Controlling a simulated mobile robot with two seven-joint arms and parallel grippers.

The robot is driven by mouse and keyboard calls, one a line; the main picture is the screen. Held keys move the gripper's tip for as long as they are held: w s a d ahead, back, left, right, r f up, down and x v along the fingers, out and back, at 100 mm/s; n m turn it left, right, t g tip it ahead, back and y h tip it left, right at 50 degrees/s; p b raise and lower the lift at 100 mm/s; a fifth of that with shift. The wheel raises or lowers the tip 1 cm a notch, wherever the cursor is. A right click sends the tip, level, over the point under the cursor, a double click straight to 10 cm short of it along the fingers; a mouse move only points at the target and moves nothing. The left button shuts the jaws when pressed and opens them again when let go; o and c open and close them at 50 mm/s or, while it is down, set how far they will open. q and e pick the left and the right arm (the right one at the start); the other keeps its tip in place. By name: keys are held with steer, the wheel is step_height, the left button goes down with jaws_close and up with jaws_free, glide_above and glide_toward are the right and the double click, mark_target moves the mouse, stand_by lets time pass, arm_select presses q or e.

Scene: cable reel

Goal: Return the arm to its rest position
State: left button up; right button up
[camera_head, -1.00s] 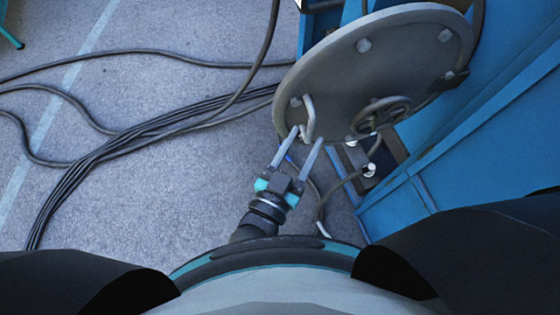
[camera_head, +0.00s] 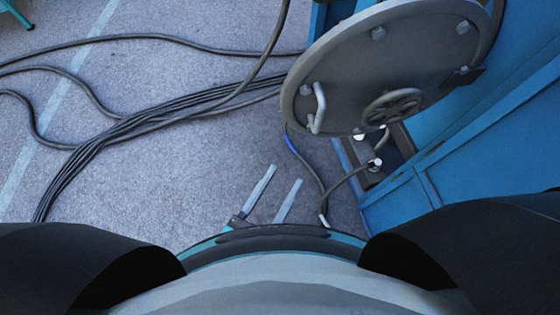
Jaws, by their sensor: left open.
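My left gripper (camera_head: 281,174) shows at the lower middle, just beyond the front edge of my own body. Its two long grey fingers are apart with nothing between them, and my body hides most of its wrist. The grey cable reel (camera_head: 350,90) stands at the upper right, with a pale crank handle (camera_head: 319,108) on its face and a small handwheel (camera_head: 391,105) lower on it. The gripper is below and left of the reel, clear of the handle. My right gripper is out of view.
Dark cables (camera_head: 130,122) lie across the grey floor on the left and run up to the reel. A blue frame (camera_head: 420,185) stands on the right. A thin cable with a blue section (camera_head: 291,144) hangs below the reel.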

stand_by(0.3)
arm_select(q)
steer(key=s+a+f+n+g+y+b, duration=0.1)
steer(key=a+f+g+y+b, duration=0.3)
steer(key=f, duration=1.2)
steer(key=s+a+f+g+y+b, duration=0.15)
steer(key=a+f+b, duration=0.3)
steer(key=f, duration=1.25)
steer(key=s+a+f+n+g+y+b, duration=0.1)
steer(key=s+a+f+g, duration=0.3)
steer(key=f, duration=0.6)
steer(key=s+a+f+n+g+y+b, duration=0.2)
steer(key=s+a+f+g+y+b, duration=0.1)
steer(key=s+a+f, duration=0.4)
step_height(320, 180, down, 4)
steer(key=shift+s+a+r+g+b, duration=0.2)
steer(key=shift+s+r+g+b, duration=0.05)
steer(key=shift+s+g+b, duration=0.55)
steer(key=shift+w+d, duration=0.1)
